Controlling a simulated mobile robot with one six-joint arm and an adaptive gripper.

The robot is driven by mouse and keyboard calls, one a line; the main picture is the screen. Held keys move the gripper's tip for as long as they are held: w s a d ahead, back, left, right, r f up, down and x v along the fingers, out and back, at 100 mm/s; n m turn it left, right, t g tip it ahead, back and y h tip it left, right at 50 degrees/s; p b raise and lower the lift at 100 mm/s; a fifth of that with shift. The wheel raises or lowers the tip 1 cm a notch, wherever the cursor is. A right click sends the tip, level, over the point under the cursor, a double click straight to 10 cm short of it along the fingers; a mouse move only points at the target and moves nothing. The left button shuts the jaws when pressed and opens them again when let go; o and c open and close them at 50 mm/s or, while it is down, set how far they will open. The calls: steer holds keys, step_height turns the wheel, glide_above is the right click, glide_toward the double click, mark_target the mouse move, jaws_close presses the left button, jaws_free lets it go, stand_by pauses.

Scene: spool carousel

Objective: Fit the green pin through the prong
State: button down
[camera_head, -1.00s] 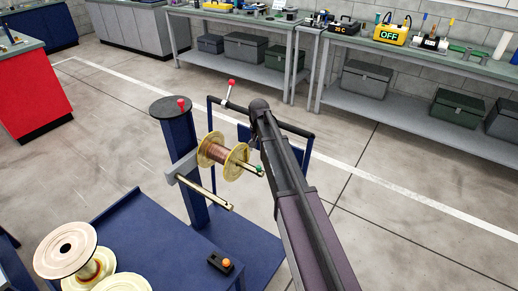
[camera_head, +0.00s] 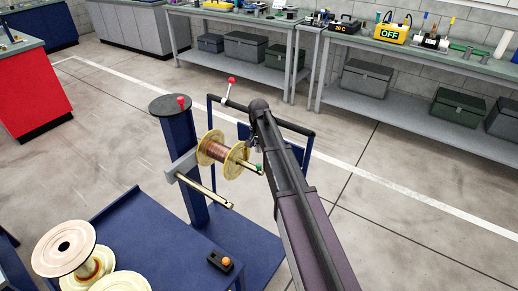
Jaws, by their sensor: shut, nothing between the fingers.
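The green pin (camera_head: 259,167) shows as a small green spot at the near end of the upper prong (camera_head: 249,166). At this size I cannot tell how far it passes through the prong. A spool of copper-coloured wire (camera_head: 222,155) with pale yellow flanges sits on that prong. My gripper (camera_head: 257,146) is shut and empty, just above the green pin and beside the spool's right flange. My arm hides part of the gripper, and I cannot tell whether its fingertips touch the pin.
A lower bare prong (camera_head: 204,190) sticks out from the blue carousel post (camera_head: 178,145). A red-knobbed lever (camera_head: 229,90) stands behind. A blue cart (camera_head: 120,225) with pale spools (camera_head: 64,248) is at lower left.

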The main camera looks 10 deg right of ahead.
mark_target(259, 165)
steer(key=shift+f+m, duration=0.3)
steer(key=shift+m, duration=0.2)
steer(key=shift+f+b, duration=0.15)
steer(key=shift+b, duration=0.2)
steer(key=shift+f+b, duration=2.85)
steer(key=shift+f, duration=0.05)
steer(key=shift+s+f+b, duration=0.1)
steer(key=shift+f+b, duration=0.15)
steer(key=shift+b, duration=0.15)
steer(key=shift+r, duration=0.15)
steer(key=shift+r+p, duration=1.35)
steer(key=shift+p, duration=0.25)
steer(key=shift+r+p, duration=1.8)
steer(key=shift+p, duration=0.05)
